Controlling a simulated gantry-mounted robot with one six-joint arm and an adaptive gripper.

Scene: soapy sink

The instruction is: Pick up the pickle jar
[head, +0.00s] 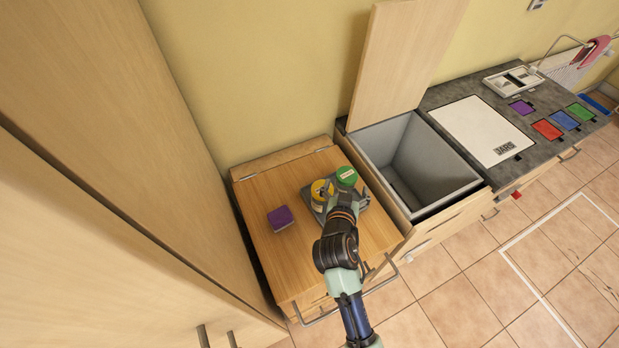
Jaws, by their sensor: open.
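A jar with a green lid (346,175), possibly the pickle jar, stands on a small grey tray (362,205) on the wooden cabinet top. A jar with a yellow lid (320,188) stands beside it on the left, on the same tray. I cannot read the label on either lid. My gripper (340,206) is over the tray, just in front of the two jars. It is open and I see nothing held in it. The arm hides part of the tray and the lower sides of the jars, so I cannot tell whether the fingers touch a jar.
A purple block (280,218) lies left of the tray on the cabinet top (280,265). To the right is an open grey bin (420,160) with its wooden lid (400,55) raised. Beyond it, a dark counter holds a white board marked JARS (480,128) and several coloured squares.

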